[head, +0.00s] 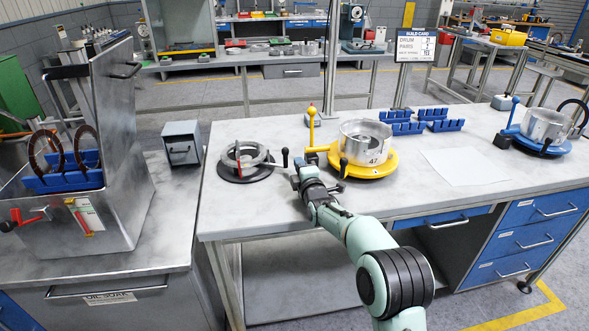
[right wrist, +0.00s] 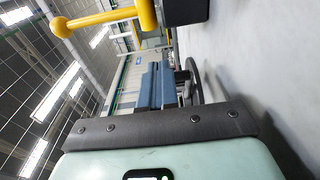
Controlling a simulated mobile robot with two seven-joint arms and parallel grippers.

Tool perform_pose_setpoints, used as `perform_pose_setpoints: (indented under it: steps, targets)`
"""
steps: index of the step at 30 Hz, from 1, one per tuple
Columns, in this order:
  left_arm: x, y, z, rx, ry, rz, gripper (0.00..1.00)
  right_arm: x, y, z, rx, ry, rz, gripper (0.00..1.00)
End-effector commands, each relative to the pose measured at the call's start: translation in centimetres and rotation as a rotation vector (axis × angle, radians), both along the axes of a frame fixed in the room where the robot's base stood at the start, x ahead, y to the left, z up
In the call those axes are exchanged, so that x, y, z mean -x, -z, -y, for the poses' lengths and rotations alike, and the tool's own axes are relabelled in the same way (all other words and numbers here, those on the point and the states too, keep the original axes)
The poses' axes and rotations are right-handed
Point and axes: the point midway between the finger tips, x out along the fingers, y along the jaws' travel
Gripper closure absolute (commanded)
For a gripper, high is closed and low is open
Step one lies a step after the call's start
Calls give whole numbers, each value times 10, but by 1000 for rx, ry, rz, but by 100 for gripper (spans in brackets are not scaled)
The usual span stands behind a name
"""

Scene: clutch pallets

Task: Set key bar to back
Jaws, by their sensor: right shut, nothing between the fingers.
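My right gripper (head: 296,177) is shut and empty, low over the bench between two fixtures. In the right wrist view its blue-grey fingers (right wrist: 158,85) are together. To its left is a round fixture with a metal ring (head: 245,157) on a black base; a black-knobbed lever (head: 285,156) stands at its right side, just beyond the gripper. To its right is a yellow turntable (head: 375,164) carrying a metal drum (head: 366,142), with a yellow upright handle (head: 311,122); the handle also shows in the right wrist view (right wrist: 100,20). I cannot tell which part is the key bar. My left gripper is out of view.
A blue turntable (head: 560,145) with another drum stands at the bench's right end. Blue racks (head: 436,120) lie behind, and a white sheet (head: 465,166) lies in the middle. An open metal tank (head: 75,215) and a small grey box (head: 182,143) stand on the left table.

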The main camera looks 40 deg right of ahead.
Motion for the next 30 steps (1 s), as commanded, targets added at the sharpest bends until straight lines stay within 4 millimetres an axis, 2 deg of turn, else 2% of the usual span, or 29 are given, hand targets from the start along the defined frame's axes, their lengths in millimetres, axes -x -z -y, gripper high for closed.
perform_pose_setpoints:
  steps: [1, 3, 9, 13, 19, 30]
  targets:
    - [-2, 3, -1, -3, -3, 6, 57, 0, 1, 1, 0, 0, 0, 100]
    - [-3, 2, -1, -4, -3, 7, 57, 21, -1, 9, 1, 5, 0, 100]
    - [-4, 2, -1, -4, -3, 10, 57, 64, -1, 21, 1, 3, 0, 100]
    - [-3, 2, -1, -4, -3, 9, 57, 83, -1, 26, 2, 2, -1, 100]
    - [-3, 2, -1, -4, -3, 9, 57, 96, 0, 30, 1, 0, 0, 100]
    - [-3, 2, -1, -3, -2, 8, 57, 96, 0, 30, 0, -1, 0, 100]
